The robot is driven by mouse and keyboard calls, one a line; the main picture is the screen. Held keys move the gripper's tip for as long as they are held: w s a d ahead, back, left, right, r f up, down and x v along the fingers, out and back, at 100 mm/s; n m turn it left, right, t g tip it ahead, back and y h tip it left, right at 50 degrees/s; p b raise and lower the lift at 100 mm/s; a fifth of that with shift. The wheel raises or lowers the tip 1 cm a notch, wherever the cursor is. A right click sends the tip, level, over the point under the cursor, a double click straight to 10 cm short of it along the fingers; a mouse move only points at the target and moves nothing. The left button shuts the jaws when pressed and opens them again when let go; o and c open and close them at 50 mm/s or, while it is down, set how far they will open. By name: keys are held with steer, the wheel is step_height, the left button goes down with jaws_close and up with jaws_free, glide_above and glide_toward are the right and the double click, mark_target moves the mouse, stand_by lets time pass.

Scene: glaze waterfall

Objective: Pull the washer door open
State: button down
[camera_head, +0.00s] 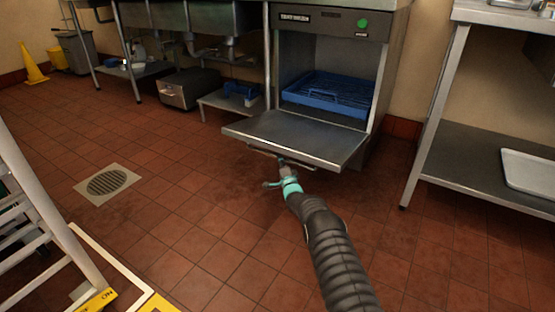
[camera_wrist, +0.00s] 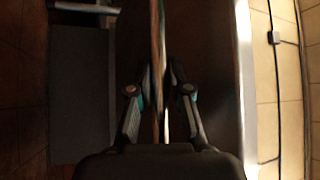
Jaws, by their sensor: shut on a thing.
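The washer (camera_head: 333,55) stands at the upper middle of the head view. Its steel door (camera_head: 300,138) is folded down and lies nearly level, with the front open and a blue rack (camera_head: 330,95) visible inside. A handle bar (camera_head: 262,152) runs along the door's front edge. My gripper (camera_head: 283,163) is at this edge, shut on the handle. In the wrist view, the gripper's two fingers (camera_wrist: 159,85) close on a thin upright bar (camera_wrist: 158,45). The exact contact at the fingertips is dark and hard to see.
A steel table with a lower shelf (camera_head: 480,165) stands to the right. Sinks (camera_head: 205,17) and a low shelf (camera_head: 230,103) are on the left. A floor drain (camera_head: 107,182) and a ladder (camera_head: 45,200) are at the left. The tiled floor between is clear.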

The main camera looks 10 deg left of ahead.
steer(key=shift+w+d, duration=0.2)
steer(key=shift+d, duration=0.35)
steer(key=c, duration=1.1)
jaws_free()
steer(key=shift+w+d, duration=0.1)
steer(key=shift+d, duration=0.25)
steer(key=shift+a, duration=0.65)
steer(key=v, duration=1.2)
steer(key=shift+f, duration=0.1)
